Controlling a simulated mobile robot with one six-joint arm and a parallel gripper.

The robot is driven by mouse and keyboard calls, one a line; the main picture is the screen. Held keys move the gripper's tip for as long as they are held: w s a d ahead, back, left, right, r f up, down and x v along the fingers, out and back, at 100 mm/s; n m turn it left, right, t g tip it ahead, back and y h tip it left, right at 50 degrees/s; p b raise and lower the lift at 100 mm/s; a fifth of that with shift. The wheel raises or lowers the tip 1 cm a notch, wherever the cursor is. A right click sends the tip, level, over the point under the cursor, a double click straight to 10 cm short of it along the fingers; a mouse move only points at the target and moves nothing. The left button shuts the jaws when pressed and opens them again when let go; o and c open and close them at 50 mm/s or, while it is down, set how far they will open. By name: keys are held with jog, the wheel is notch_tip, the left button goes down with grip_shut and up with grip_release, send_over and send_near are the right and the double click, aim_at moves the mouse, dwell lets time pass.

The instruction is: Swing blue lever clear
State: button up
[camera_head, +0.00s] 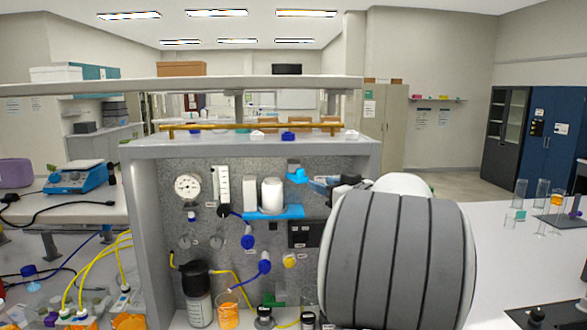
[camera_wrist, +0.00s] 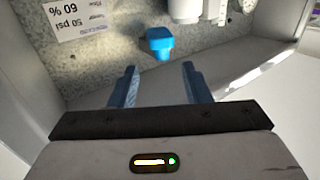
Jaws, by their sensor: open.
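A blue lever (camera_head: 297,175) sticks out from the upper right of the rig's speckled panel, beside a white cylinder. In the wrist view the blue lever (camera_wrist: 160,42) lies just ahead of the fingertips, in line with the gap between them. My gripper (camera_wrist: 159,68) is open, with its two blue fingers apart and nothing between them. In the head view my gripper (camera_head: 318,183) is right of the lever and partly hidden by my arm. I cannot tell the exact distance to the lever.
A white cylinder (camera_head: 272,194) stands on a blue shelf (camera_head: 277,213) left of the lever. A grey side wall (camera_head: 148,235) and top ledge (camera_head: 225,148) enclose the panel.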

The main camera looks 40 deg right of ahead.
aim_at(303, 176)
jog(key=w+p, duration=0.2)
jog(key=w, duration=0.5)
jog(key=shift+w+a, duration=0.15)
jog(key=shift+w, duration=0.15)
